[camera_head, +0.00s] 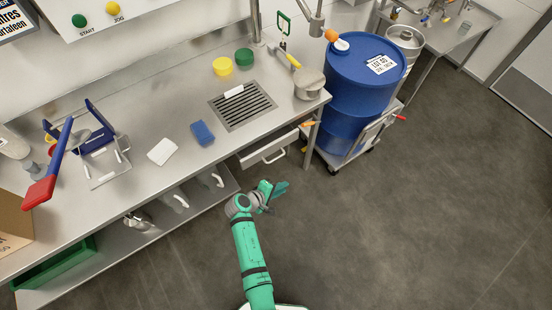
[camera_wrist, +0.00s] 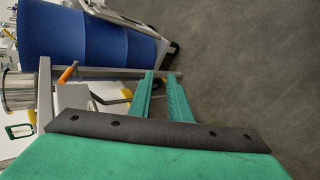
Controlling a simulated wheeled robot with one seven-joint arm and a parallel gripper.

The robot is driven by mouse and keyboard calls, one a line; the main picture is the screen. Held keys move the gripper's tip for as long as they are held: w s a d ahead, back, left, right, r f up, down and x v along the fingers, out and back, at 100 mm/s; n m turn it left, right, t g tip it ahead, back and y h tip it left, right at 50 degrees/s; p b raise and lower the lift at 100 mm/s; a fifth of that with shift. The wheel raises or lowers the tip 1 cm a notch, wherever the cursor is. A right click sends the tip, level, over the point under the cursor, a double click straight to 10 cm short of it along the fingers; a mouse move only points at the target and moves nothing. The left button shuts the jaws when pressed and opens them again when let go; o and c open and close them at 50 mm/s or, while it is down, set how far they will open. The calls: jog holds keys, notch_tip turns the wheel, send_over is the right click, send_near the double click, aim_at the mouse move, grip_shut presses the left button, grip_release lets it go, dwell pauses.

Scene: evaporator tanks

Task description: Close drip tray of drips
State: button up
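The drip tray (camera_head: 268,149) is a shallow drawer with a light front and a white bar handle, under the steel counter below the dark slotted drain grate (camera_head: 242,106). It sticks out from the counter's front edge. My gripper (camera_head: 273,190) is in front of and below the tray, apart from it, over the floor. In the wrist view the two green fingers (camera_wrist: 161,74) stand apart with nothing between them. A light panel near the counter edge shows at left in the wrist view; I cannot tell if it is the tray.
A blue drum (camera_head: 358,92) stands on a wheeled trolley right of the counter. A counter leg (camera_head: 312,145) and an orange-handled tool (camera_head: 306,124) are close right of the tray. A blue sponge (camera_head: 202,132) lies on the counter. The floor to the right is clear.

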aim_at(276, 159)
jog(key=w+a+r+n+t+h, duration=0.1)
jog(key=w+a+r+n+t, duration=0.1)
jog(key=a+r+n+t, duration=0.6)
jog(key=w+d, duration=0.1)
jog(key=w, duration=0.1)
jog(key=w+d+f+g, duration=0.1)
jog(key=w+d, duration=0.1)
jog(key=w, duration=0.1)
jog(key=w+d+m+g, duration=0.1)
jog(key=w+d, duration=0.1)
jog(key=w, duration=0.1)
jog(key=shift+w+f, duration=0.15)
jog(key=shift+f, duration=0.25)
grip_shut()
